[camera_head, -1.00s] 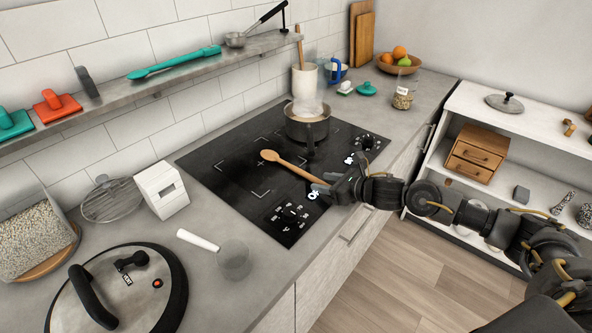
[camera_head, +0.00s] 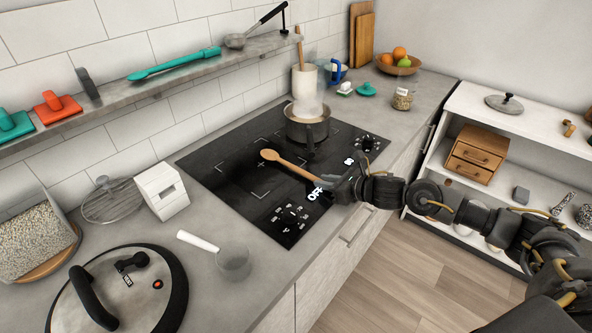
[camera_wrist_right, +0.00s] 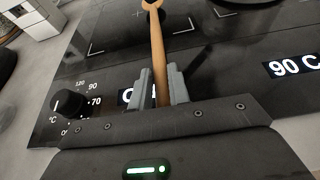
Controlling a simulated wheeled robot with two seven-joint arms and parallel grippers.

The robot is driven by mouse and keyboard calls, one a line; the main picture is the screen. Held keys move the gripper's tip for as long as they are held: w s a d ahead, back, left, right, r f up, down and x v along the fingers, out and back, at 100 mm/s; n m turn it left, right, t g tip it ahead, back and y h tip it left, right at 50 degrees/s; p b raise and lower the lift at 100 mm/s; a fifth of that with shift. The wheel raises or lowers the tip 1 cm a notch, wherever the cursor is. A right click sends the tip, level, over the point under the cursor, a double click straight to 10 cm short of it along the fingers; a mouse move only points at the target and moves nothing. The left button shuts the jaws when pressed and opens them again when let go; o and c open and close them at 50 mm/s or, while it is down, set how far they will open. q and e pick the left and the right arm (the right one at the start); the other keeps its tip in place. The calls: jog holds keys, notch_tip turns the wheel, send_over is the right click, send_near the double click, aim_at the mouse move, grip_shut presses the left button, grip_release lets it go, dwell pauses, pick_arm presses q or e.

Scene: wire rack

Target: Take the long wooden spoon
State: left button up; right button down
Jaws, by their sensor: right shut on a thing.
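The long wooden spoon (camera_head: 288,163) is over the black cooktop, its bowl end pointing left and its handle running right to my right gripper. My right gripper (camera_head: 333,186) is shut on the handle. In the right wrist view, the handle (camera_wrist_right: 157,60) runs up from between the two grey fingers of the gripper (camera_wrist_right: 159,88), and the bowl is partly cut off at the top edge. Whether the spoon touches the cooktop, I cannot tell. My left gripper does not show.
A steaming pot (camera_head: 308,130) stands on the cooktop (camera_head: 230,165) just behind the spoon. A white shelf unit (camera_head: 480,110) stands at right.

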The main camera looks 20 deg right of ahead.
jog(key=shift+r+p, duration=0.45)
jog(key=shift+r, duration=0.85)
